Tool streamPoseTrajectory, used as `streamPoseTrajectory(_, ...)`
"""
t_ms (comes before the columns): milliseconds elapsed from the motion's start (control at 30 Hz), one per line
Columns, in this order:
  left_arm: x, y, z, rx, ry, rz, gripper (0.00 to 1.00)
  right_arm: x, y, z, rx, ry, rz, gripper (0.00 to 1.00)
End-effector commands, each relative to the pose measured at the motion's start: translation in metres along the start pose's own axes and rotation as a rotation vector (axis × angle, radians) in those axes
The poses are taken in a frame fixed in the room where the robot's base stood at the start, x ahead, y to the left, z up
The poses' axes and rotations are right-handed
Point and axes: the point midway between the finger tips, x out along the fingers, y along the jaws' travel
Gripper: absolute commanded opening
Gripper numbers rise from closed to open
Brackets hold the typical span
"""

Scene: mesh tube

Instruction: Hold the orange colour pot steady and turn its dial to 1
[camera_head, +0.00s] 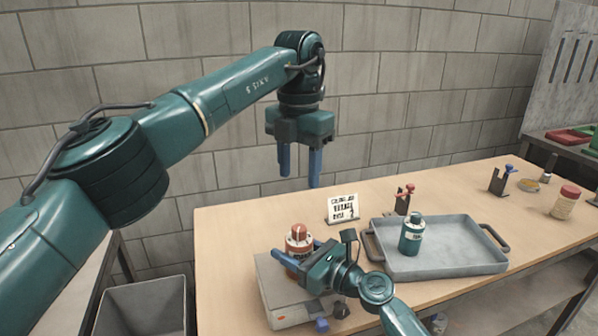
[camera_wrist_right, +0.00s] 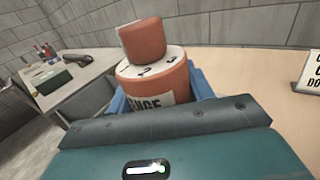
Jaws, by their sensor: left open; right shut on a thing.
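The orange colour pot (camera_head: 298,240) stands upright on a grey scale-like box at the table's left front. In the right wrist view the pot (camera_wrist_right: 172,82) shows its orange dial (camera_wrist_right: 141,39) on a white numbered ring, and part of its label. My right gripper (camera_head: 292,256) is shut on the pot's body, a blue finger on either side. The dial's pointer setting cannot be told. My left gripper (camera_head: 300,166) is open and empty, pointing down, in the air above and behind the pot, clear of the dial.
A grey tray (camera_head: 440,262) with a green pot (camera_head: 411,235) stands right of the scale (camera_head: 285,306). A white sign (camera_head: 342,208) stands behind. A red-topped holder (camera_head: 403,200) and a jar with a red lid (camera_head: 566,202) are farther right. A grey bin (camera_head: 145,305) is at the left.

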Motion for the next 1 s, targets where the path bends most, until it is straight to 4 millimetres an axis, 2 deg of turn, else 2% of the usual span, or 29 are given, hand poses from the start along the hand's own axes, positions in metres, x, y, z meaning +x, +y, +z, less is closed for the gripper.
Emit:
streamPoseTrajectory(133,0.0,0.0,0.0,0.0,0.0,0.0,0.48,0.0,0.0,0.0,0.0,0.001,0.0,0.25)
streamPoseTrajectory(167,0.0,0.0,0.0,0.0,0.0,0.0,0.48,0.0,0.0,0.0,0.0,0.001,0.0,0.54)
streamPoseTrajectory(433,0.001,0.0,0.0,0.0,0.0,0.0,0.48,0.0,0.0,0.0,0.0,0.0,0.0,0.76)
streamPoseTrajectory(767,0.001,0.0,0.0,0.0,0.0,0.0,0.48,-0.005,-0.001,-0.001,0.0,0.001,-0.001,0.77)
streamPoseTrajectory(867,0.001,0.0,0.0,0.0,0.0,0.0,0.48,-0.019,-0.001,-0.002,0.0,0.002,-0.003,0.77)
streamPoseTrajectory(1000,0.001,0.0,0.0,0.0,0.0,0.0,0.48,-0.048,-0.001,-0.002,-0.001,0.004,-0.002,0.77)
